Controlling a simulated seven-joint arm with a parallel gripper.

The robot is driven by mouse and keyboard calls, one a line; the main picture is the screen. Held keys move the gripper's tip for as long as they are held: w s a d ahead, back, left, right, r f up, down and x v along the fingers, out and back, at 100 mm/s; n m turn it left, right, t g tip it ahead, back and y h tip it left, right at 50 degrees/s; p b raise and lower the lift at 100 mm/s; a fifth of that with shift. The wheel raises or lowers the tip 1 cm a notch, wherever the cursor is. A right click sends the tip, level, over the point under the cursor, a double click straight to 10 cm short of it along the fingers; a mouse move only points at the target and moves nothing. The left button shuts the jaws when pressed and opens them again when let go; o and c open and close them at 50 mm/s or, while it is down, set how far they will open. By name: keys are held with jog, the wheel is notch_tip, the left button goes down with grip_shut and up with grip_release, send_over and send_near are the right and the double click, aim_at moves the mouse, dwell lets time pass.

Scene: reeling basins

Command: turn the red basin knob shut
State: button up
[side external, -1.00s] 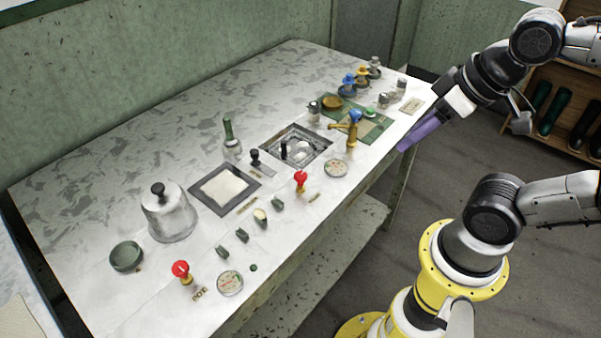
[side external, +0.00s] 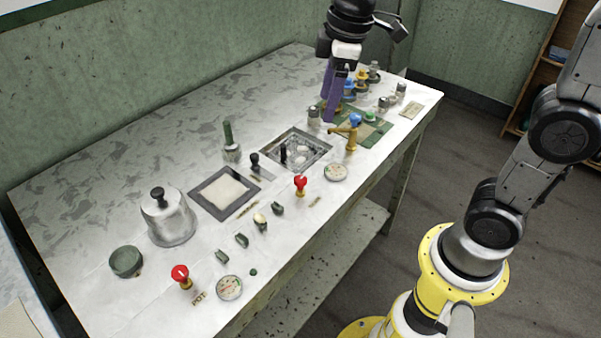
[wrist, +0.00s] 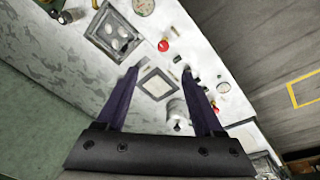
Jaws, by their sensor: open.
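Two red knobs stand on the worktop. One red knob (side external: 300,182) is on the near side of the sunken metal basin (side external: 322,146); it also shows in the wrist view (wrist: 163,45). The other red knob (side external: 180,271) is at the front left, beside a small label, and shows in the wrist view (wrist: 222,87). My gripper (side external: 330,118), with purple fingers, is open and empty, pointing down above the far right part of the table. In the wrist view my gripper (wrist: 159,75) has its fingers spread, and both knobs lie beyond it.
A brass tap with a blue top (side external: 353,132) stands right of the basin. The table's back left is clear.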

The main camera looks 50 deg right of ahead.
jog(key=g, duration=0.2)
send_over(300, 179)
notch_tip(300, 179, down, 6)
jog(key=shift+n, duration=0.4)
notch_tip(300, 179, down, 15)
jog(key=shift+r, duration=0.1)
grip_shut()
